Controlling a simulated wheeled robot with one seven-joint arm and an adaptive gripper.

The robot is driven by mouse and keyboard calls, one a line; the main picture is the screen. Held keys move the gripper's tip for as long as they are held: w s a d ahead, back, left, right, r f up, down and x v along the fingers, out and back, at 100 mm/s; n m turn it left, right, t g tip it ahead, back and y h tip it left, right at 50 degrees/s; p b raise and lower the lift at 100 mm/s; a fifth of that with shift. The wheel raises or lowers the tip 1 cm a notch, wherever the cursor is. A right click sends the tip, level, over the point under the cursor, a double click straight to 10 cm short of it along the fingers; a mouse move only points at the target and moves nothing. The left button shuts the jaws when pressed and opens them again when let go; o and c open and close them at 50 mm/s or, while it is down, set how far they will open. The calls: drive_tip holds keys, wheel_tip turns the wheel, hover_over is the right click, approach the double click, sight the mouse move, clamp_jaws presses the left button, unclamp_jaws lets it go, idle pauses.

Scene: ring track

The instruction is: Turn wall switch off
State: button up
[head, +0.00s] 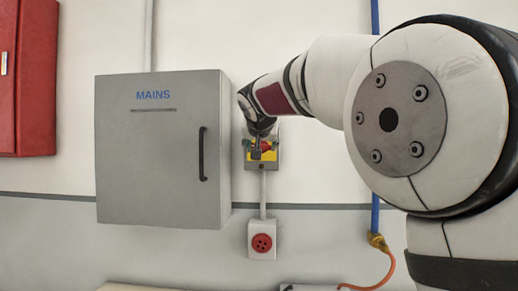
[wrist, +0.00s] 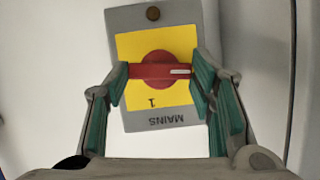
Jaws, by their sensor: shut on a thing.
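The wall switch is a grey box with a yellow plate (wrist: 135,45) and a red rotary handle (wrist: 150,71). In the wrist view it appears upside down, with "MAINS" and a "1" below the handle. The handle lies crosswise, its white mark at the right end. My gripper (wrist: 160,73) is shut on the handle, one finger at each end. In the head view the switch (head: 273,157) is on the wall right of the grey cabinet, partly hidden by my gripper (head: 259,146).
The grey MAINS cabinet (head: 160,160) with a black handle stands out from the wall, close left of my wrist. A red socket (head: 262,243) is below the switch. A red box (head: 30,75) hangs far left. A blue pipe (head: 375,220) with an orange cable runs at right.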

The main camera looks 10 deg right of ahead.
drive_tip(key=shift+f+n+h, duration=0.1)
drive_tip(key=shift+n+h, duration=0.2)
drive_tip(key=shift+n, duration=0.1)
drive_tip(key=shift+g, duration=0.3)
drive_tip(key=o, duration=1.2)
drive_tip(key=shift+c, duration=0.2)
drive_tip(key=v, duration=1.2)
drive_tip(key=shift+f, duration=0.1)
